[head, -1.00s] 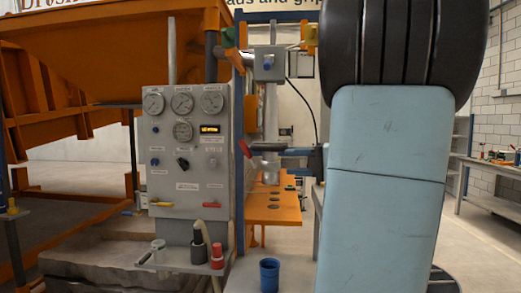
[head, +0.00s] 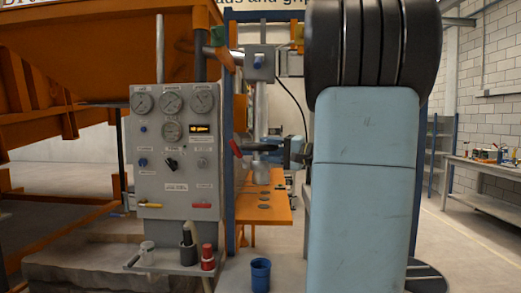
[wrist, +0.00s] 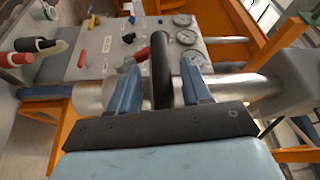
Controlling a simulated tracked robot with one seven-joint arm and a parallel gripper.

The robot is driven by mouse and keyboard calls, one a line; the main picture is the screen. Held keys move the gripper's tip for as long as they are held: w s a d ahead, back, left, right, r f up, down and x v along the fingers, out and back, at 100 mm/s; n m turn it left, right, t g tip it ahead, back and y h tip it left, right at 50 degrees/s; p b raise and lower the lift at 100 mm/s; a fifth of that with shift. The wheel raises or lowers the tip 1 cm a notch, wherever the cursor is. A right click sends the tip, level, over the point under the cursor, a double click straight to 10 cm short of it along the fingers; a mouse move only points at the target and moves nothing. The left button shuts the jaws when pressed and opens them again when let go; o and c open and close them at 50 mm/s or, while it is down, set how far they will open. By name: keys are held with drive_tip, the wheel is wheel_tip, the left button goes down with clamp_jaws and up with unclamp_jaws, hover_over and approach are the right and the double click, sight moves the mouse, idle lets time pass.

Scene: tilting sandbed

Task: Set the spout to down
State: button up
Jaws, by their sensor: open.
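A metal pipe runs down from a grey box on the frame in the head view, ending in a wider metal nozzle (head: 265,157). The pipe (wrist: 233,90) lies across the wrist view. A black bar-like part (wrist: 161,70) stands out from it; I cannot tell for sure whether this is the spout or its handle. My gripper (wrist: 168,85) is open, with one blue finger on each side of the black part. In the head view my gripper (head: 284,153) is at the right of the pipe, partly hidden by my arm. A red lever (head: 236,147) sits left of the pipe.
A grey gauge panel (head: 178,186) with knobs and levers stands left. A small shelf (head: 165,265) with bottles is below it. A blue cup (head: 261,275) stands below at the front.

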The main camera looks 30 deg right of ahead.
drive_tip(key=shift+x, duration=1.45)
clamp_jaws()
